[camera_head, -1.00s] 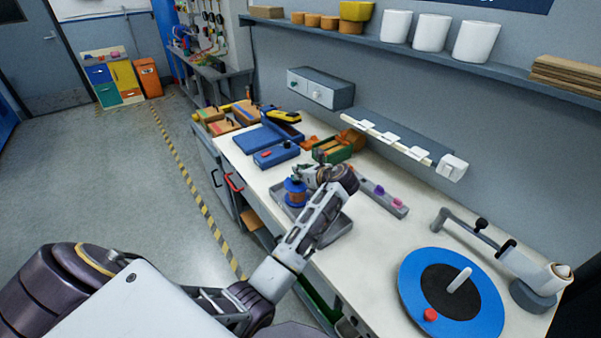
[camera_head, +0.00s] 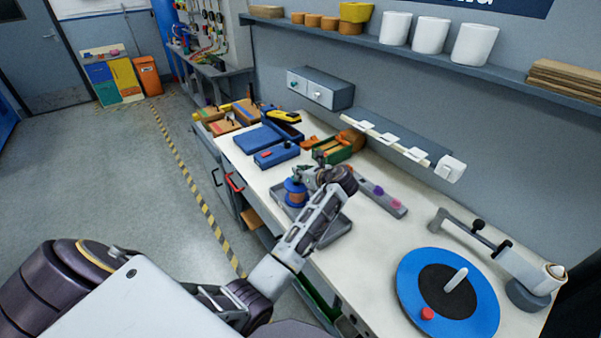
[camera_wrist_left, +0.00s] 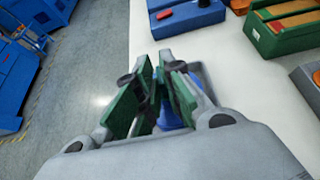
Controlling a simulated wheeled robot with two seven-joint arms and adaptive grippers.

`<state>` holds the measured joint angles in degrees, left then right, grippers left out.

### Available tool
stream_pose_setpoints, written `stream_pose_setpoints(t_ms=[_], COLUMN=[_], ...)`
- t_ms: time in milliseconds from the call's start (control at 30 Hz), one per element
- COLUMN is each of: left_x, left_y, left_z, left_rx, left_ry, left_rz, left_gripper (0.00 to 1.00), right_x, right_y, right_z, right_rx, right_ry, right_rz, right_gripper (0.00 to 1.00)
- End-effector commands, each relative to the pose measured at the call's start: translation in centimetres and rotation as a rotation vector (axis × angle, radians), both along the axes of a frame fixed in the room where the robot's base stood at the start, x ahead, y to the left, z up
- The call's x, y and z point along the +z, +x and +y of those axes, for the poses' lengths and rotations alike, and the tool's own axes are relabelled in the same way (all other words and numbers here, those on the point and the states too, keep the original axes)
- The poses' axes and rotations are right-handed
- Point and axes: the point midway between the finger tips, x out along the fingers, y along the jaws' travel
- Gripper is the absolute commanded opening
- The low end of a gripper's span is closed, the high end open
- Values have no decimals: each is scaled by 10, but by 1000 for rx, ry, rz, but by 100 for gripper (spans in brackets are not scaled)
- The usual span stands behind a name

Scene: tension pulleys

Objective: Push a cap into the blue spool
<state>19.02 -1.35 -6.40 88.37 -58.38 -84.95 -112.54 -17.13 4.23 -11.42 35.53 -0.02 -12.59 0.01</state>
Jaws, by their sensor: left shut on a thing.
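The blue spool (camera_head: 296,193), with a copper-orange middle band, stands upright in a shallow grey tray (camera_head: 335,230) on the white bench. My left gripper (camera_head: 317,170) is beside its top, a little to the right in the head view. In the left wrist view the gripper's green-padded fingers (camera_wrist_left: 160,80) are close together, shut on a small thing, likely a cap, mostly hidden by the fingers. Blue (camera_wrist_left: 172,113) shows between and behind them. Pink and purple caps (camera_head: 379,190) sit in a grey rack (camera_head: 368,184). My right gripper is out of view.
Blue box (camera_head: 276,154) and a green bin (camera_head: 333,150) are behind the spool. A blue turntable (camera_head: 480,310) with a red knob stands at the front right, beside a grey arm stand (camera_head: 490,250). The bench between rack and turntable is clear.

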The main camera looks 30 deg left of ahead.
Motion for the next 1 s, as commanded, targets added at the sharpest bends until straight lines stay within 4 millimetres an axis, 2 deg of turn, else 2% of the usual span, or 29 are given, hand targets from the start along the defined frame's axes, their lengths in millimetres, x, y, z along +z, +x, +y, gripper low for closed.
stream_pose_setpoints(t_ms=[500,767,1000], left_x=[-2,-7,-12], left_y=[0,0,0], left_z=[0,0,0], left_rx=[0,0,0], left_ry=[0,0,0], left_rz=[1,1,0], left_gripper=[0,0,0], right_x=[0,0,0], right_y=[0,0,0], right_z=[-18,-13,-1], right_rx=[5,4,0], right_ry=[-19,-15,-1], right_rz=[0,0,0], right_gripper=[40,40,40])
